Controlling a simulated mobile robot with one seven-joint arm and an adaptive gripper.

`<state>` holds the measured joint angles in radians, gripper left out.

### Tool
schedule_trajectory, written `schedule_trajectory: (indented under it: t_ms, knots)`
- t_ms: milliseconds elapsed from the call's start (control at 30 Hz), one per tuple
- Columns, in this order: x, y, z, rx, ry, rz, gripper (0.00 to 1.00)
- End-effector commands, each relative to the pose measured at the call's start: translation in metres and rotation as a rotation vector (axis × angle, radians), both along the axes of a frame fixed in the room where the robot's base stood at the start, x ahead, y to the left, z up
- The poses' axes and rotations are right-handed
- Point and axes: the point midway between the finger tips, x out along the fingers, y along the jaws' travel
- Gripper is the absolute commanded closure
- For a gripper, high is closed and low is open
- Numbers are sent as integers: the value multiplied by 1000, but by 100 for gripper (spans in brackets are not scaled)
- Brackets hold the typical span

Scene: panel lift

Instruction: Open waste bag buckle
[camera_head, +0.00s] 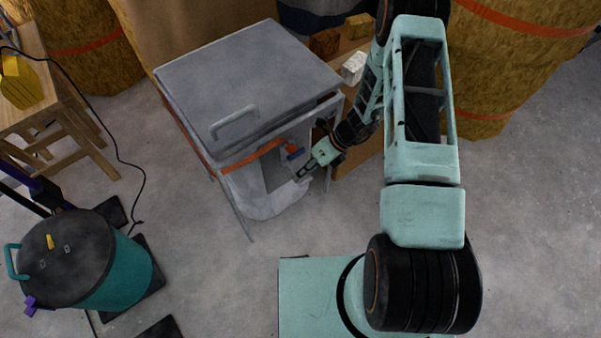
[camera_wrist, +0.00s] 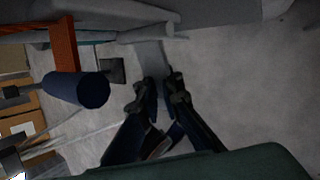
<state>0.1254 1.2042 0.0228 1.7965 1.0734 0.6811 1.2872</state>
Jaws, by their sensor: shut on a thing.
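The waste bag (camera_head: 275,193) hangs pale and translucent under a grey lidded frame, with an orange strap (camera_head: 250,156) around its top. At the strap's right end is the buckle's blue round part (camera_head: 293,152). In the wrist view the blue part (camera_wrist: 80,90) sits left of my fingers, beside the orange strap (camera_wrist: 65,45). My gripper (camera_head: 302,173) is just below and right of the blue part. In the wrist view its fingertips (camera_wrist: 160,88) are close together on the end of a grey strip (camera_wrist: 151,57). The fingers partly hide the contact, and its link to the buckle is unclear.
The grey lid (camera_head: 245,75) with its handle covers the frame above. A teal drum (camera_head: 120,275) stands at lower left and a wooden stool (camera_head: 55,120) at far left. A white box (camera_head: 354,67) is behind my arm. The floor in front is mostly clear.

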Motion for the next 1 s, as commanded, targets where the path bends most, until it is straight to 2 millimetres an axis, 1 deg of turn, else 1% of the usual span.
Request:
schedule_trajectory:
  t_ms: [233, 267, 300, 333, 667, 767, 833, 1000]
  knots:
    - [1, -1, 0, -1, -2, -1, 100]
    - [1, -1, 0, -1, -2, -1, 92]
    - [1, -1, 0, -1, -2, -1, 88]
    - [0, -1, 0, -1, -2, -1, 87]
    - [1, -3, 3, -1, -2, 0, 87]
    - [3, -9, 12, -1, -3, -2, 87]
    - [4, -16, 21, -1, -5, -2, 87]
    - [9, -38, 51, 0, -6, -2, 87]
